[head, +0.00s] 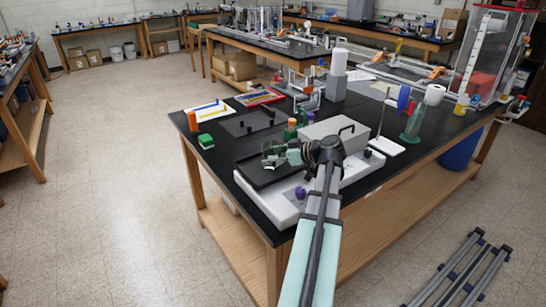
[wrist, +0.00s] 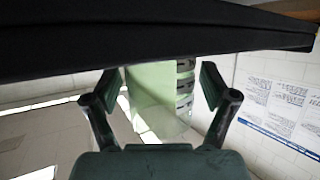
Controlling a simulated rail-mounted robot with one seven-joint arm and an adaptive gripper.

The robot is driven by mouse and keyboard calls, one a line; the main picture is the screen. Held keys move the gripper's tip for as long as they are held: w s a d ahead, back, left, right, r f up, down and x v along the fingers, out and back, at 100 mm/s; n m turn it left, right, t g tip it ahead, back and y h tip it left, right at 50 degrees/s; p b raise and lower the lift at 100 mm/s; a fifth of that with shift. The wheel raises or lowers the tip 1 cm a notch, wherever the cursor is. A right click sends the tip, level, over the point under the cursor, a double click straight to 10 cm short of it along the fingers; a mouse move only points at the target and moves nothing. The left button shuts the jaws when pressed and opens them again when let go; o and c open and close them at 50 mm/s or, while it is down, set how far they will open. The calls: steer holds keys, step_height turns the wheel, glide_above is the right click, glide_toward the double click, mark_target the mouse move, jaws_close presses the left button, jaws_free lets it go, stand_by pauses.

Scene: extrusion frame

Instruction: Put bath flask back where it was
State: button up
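In the head view my gripper (head: 293,156) is low over the dark tray, pointing left from the end of my arm. A clear glass vessel, likely the bath flask (head: 272,149), stands at the left of the gripper on the black tray (head: 256,176). In the wrist view my gripper (wrist: 162,82) has its two fingers wide apart. A pale green, see-through shape (wrist: 150,90) shows between or beyond them, with a gap on its right side. I see no clear grip on it. A dark slab (wrist: 150,30) crosses the top and hides what is behind it.
A grey box with a handle (head: 340,133) stands close behind the gripper. The white device base (head: 265,203) carries a purple knob (head: 300,192). Green and orange bottles (head: 290,130) stand just behind the tray.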

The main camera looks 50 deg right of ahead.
steer(key=shift+r, duration=0.2)
steer(key=b+v, duration=0.2)
steer(key=v, duration=1)
